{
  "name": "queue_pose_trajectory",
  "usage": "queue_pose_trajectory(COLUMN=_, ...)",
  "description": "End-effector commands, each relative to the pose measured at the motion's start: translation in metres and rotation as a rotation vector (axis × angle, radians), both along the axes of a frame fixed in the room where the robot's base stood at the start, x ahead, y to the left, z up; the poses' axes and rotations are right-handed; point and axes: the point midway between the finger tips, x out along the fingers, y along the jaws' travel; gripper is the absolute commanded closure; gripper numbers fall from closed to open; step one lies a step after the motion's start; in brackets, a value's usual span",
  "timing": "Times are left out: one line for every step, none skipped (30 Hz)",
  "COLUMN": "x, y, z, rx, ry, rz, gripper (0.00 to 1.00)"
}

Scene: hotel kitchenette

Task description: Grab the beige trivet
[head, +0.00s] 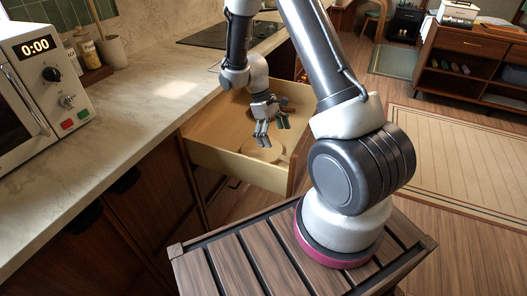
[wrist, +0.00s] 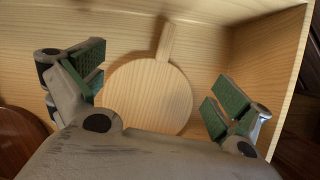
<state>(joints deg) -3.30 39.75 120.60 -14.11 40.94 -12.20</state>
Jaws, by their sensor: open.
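The beige trivet is a round, pale wooden board with a short handle. It lies in the open drawer, and in the wrist view the trivet (wrist: 150,97) shows between and beyond my two fingers, its handle pointing up in the picture. In the head view the trivet (head: 262,154) is partly hidden by my gripper. My gripper (head: 270,136) is inside the drawer's outline, above the trivet. In the wrist view my gripper (wrist: 155,88) is open with green-padded fingers spread wide, and nothing is between them. The trivet's lower edge is hidden by the gripper body.
The pale wooden drawer (head: 235,167) has walls around the trivet. A reddish-brown rounded thing (wrist: 22,140) lies at the left in the wrist view. The counter (head: 150,100) with a microwave (head: 40,90) stands left of the drawer. Open floor lies to the right.

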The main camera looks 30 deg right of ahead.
Motion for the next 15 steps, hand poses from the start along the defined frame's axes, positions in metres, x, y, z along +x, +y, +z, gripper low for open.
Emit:
queue_pose_trajectory(x=-0.003, y=-0.001, z=-0.007, rx=-0.001, ry=0.007, rz=0.001, gripper=0.0)
queue_pose_trajectory(x=-0.004, y=-0.002, z=-0.01, rx=-0.001, ry=0.008, rz=0.002, gripper=0.0)
queue_pose_trajectory(x=-0.006, y=-0.002, z=-0.015, rx=0.0, ry=0.007, rz=0.002, gripper=0.0)
queue_pose_trajectory(x=-0.007, y=-0.003, z=-0.018, rx=0.0, ry=0.008, rz=0.002, gripper=0.0)
queue_pose_trajectory(x=-0.009, y=-0.003, z=-0.021, rx=0.0, ry=0.008, rz=0.002, gripper=0.0)
queue_pose_trajectory(x=-0.01, y=-0.004, z=-0.026, rx=0.001, ry=0.007, rz=0.002, gripper=0.0)
queue_pose_trajectory(x=-0.011, y=-0.004, z=-0.03, rx=0.001, ry=0.007, rz=0.002, gripper=0.0)
queue_pose_trajectory(x=-0.013, y=-0.005, z=-0.034, rx=0.0, ry=0.008, rz=0.002, gripper=0.0)
queue_pose_trajectory(x=-0.015, y=-0.005, z=-0.04, rx=0.001, ry=0.007, rz=0.002, gripper=0.0)
queue_pose_trajectory(x=-0.016, y=-0.005, z=-0.045, rx=0.0, ry=0.008, rz=0.002, gripper=0.0)
queue_pose_trajectory(x=-0.018, y=-0.006, z=-0.049, rx=0.0, ry=0.008, rz=0.002, gripper=0.0)
queue_pose_trajectory(x=-0.02, y=-0.006, z=-0.055, rx=0.0, ry=0.008, rz=0.001, gripper=0.0)
queue_pose_trajectory(x=-0.021, y=-0.007, z=-0.059, rx=0.0, ry=0.008, rz=0.001, gripper=0.0)
queue_pose_trajectory(x=-0.023, y=-0.008, z=-0.063, rx=-0.001, ry=0.007, rz=0.001, gripper=0.0)
queue_pose_trajectory(x=-0.024, y=-0.009, z=-0.067, rx=0.0, ry=0.007, rz=0.001, gripper=0.0)
